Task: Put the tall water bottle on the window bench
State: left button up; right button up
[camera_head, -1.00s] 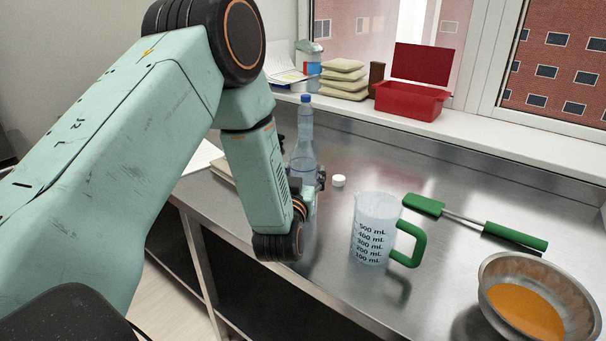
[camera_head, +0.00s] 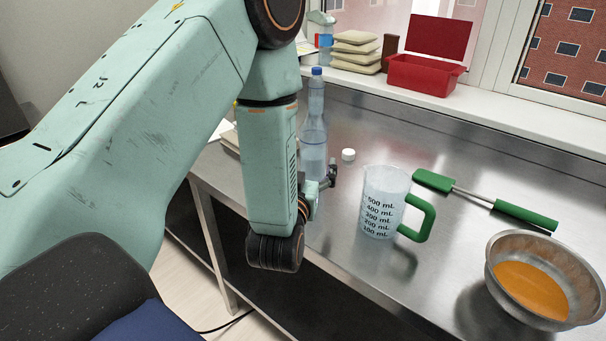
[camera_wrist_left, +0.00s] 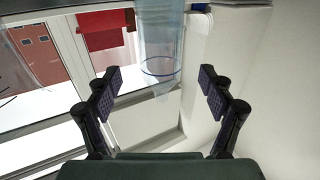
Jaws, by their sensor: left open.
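The tall water bottle (camera_head: 314,125), clear blue with a blue cap, stands upright on the steel table, left of the measuring jug. My left gripper (camera_head: 325,182) is low on its near side, partly hidden behind my forearm. In the left wrist view the gripper (camera_wrist_left: 160,80) is open, and the bottle (camera_wrist_left: 160,40) shows upside down ahead, in line with the gap between the fingers. It does not look gripped. The white window bench (camera_head: 440,105) runs along the window behind the table. My right gripper is not in view.
A red open box (camera_head: 425,78), stacked beige bags (camera_head: 356,50) and a small brown item (camera_head: 390,48) occupy the bench; its right part is clear. A measuring jug (camera_head: 382,205), white cap (camera_head: 348,155), green-handled spatula (camera_head: 475,197) and bowl of orange liquid (camera_head: 540,265) are on the table.

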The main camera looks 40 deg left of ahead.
pick_arm(q)
jog(key=shift+v, duration=2.25)
